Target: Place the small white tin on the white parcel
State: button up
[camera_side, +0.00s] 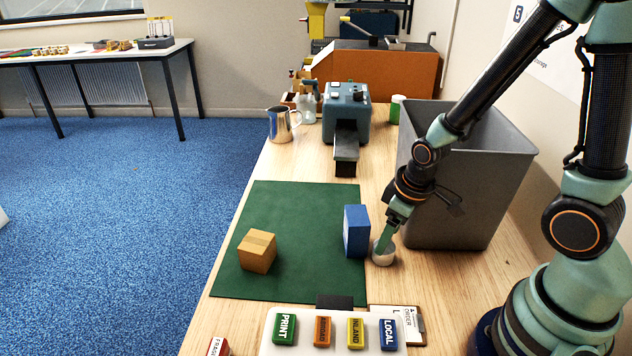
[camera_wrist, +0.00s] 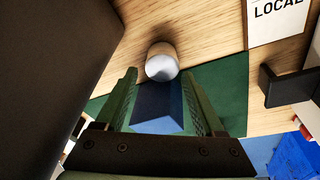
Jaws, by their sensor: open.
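The small white tin (camera_side: 383,254) stands upright on the wooden bench beside the right edge of the green mat, close to a blue box. It also shows in the wrist view (camera_wrist: 162,62), just beyond the fingertips. My gripper (camera_side: 386,243) is low at the tin, and one finger overlaps it in the side view. In the wrist view my gripper (camera_wrist: 160,76) has its fingers apart with nothing held between them. I cannot tell whether a finger touches the tin. I see no white parcel in either view.
The blue box (camera_side: 356,231) and a brown carton (camera_side: 257,251) stand on the green mat (camera_side: 300,210). A large grey bin (camera_side: 455,200) stands behind my gripper. A button panel (camera_side: 335,338) lies in front. The mat between the boxes is clear.

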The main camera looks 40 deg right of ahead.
aim_at(390, 250)
jog(key=v, duration=0.8)
jog(key=shift+r, duration=0.25)
jog(key=o, duration=0.4)
jog(key=shift+s+r, duration=0.1)
jog(key=shift+r, duration=0.15)
jog(key=shift+a, duration=0.1)
jog(key=w+f+m+g, duration=0.1)
jog(key=f+m, duration=0.3)
jog(key=m, duration=0.4)
jog(key=f+m, duration=0.5)
jog(key=m, duration=0.3)
jog(key=w+f+m+g, duration=0.1)
jog(key=f+m, duration=0.3)
jog(key=m, duration=0.5)
jog(key=shift+w+f+g, duration=0.15)
jog(key=shift+w+g, duration=0.15)
jog(key=shift+w, duration=0.05)
